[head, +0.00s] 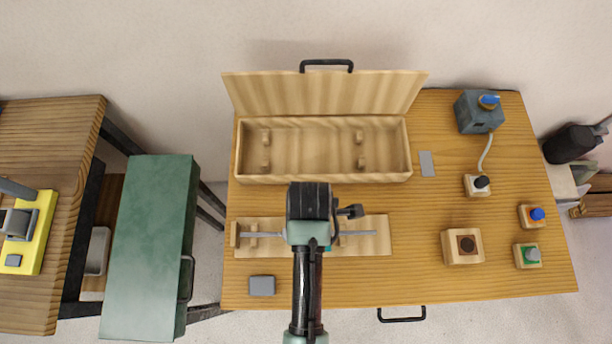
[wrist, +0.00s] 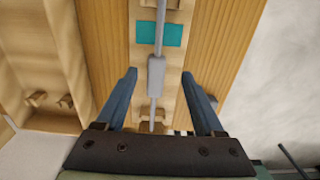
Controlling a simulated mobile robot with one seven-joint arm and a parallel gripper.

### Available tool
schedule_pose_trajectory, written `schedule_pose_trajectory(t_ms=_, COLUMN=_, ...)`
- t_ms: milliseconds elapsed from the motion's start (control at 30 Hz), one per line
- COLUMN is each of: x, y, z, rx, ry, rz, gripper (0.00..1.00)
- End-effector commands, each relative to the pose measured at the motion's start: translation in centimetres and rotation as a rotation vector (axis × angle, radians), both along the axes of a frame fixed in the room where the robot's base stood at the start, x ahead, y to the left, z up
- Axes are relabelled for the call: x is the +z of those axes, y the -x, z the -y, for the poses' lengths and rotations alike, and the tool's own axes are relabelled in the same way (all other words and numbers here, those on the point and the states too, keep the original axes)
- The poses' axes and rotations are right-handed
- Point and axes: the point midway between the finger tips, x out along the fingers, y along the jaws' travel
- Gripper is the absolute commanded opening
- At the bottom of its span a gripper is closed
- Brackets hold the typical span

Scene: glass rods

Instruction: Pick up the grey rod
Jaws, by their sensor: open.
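The grey rod (head: 362,233) lies level across supports on a pale wooden board (head: 378,245) on the table. In the wrist view the rod (wrist: 161,30) runs away from me and has a thicker grey middle section (wrist: 156,75). My gripper (wrist: 159,76) is open, with one blue-grey finger on each side of that section and gaps between. Whether the fingertips are down at the rod's height I cannot tell. In the head view my gripper (head: 310,215) is over the middle of the rod and hides it there. A teal patch (wrist: 172,35) shows on the board.
An open wooden box (head: 310,177) with inner supports and raised lid (head: 325,93) stands behind the board. A grey plate (head: 262,286) lies at the front left.

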Motion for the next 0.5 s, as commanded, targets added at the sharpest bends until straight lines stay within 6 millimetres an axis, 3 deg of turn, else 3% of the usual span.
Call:
schedule_pose_trajectory(t_ms=300, x=-3.5, y=-0.3, z=0.1, rx=-0.001, ry=0.0, rz=-0.001, gripper=0.7)
schedule_pose_trajectory(t_ms=500, x=-3.8, y=-0.3, z=0.1, rx=0.0, ry=0.0, rz=0.002, gripper=0.7)
